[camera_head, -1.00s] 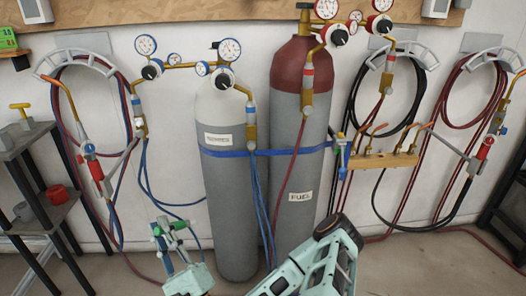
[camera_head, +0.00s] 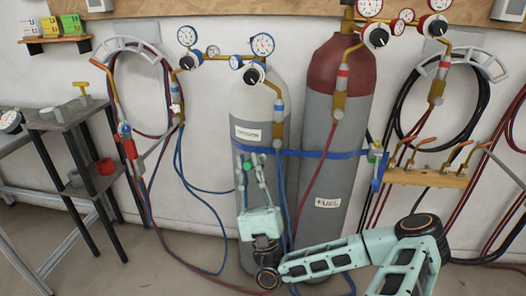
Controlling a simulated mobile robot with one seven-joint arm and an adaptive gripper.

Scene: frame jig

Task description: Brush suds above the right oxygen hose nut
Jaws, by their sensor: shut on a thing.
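The oxygen cylinder (camera_head: 262,115), grey with a pale top, stands at the middle. A brass outlet (camera_head: 279,130) with a blue band hangs at its right side, with blue hoses below; the right oxygen hose nut is too small to tell apart there. My gripper (camera_head: 248,165) points up in front of the cylinder, below its label and left of that outlet. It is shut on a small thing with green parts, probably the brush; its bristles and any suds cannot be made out.
The red-topped fuel cylinder (camera_head: 338,130) stands to the right. A blue strap (camera_head: 318,154) crosses both cylinders. A wooden torch rack (camera_head: 428,178) is on the right, a dark shelf stand (camera_head: 72,119) on the left. Hoses hang along the wall.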

